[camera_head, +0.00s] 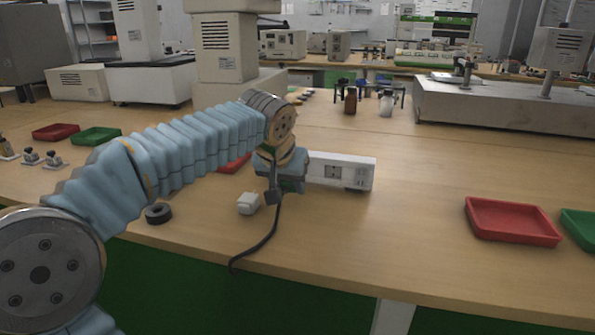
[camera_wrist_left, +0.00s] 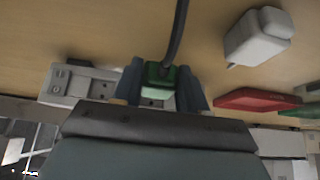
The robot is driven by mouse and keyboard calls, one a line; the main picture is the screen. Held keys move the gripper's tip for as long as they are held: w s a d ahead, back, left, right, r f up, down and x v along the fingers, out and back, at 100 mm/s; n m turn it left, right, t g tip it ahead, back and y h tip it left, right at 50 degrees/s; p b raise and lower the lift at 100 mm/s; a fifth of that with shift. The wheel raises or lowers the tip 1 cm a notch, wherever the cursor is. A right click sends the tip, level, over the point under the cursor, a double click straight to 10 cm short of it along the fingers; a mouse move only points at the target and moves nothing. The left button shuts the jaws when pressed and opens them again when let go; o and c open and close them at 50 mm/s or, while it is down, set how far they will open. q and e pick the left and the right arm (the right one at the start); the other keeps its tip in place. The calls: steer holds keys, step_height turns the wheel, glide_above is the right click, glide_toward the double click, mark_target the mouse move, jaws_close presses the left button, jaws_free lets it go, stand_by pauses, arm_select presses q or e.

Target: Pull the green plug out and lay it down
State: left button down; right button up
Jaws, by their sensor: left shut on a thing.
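The green plug (camera_wrist_left: 159,76) sits between the two blue fingers of my left gripper (camera_wrist_left: 160,88) in the left wrist view, and the gripper is shut on it. A black cord (camera_wrist_left: 178,30) runs from the plug. In the head view my left gripper (camera_head: 274,193) points down at the left end of a white power strip (camera_head: 345,170), with the cord hanging toward the table's front edge. The strip (camera_wrist_left: 80,84) shows behind the plug in the wrist view. I cannot tell whether the plug's pins are in a socket. My right gripper is not in view.
A white block (camera_head: 248,203) and a black ring (camera_head: 158,213) lie left of the gripper. Red (camera_head: 510,222) and green (camera_head: 580,226) trays stand at the right. A brown bottle (camera_head: 351,101) stands behind. The wooden table is clear between strip and right trays.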

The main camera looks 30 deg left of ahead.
arm_select(q)
steer(key=shift+f+b, duration=0.9)
steer(key=shift+f, duration=0.2)
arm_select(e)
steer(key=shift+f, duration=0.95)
arm_select(q)
steer(key=c, duration=0.5)
jaws_free()
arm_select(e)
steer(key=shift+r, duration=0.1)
arm_select(q)
steer(key=p+v, duration=0.2)
steer(key=v, duration=1.2)
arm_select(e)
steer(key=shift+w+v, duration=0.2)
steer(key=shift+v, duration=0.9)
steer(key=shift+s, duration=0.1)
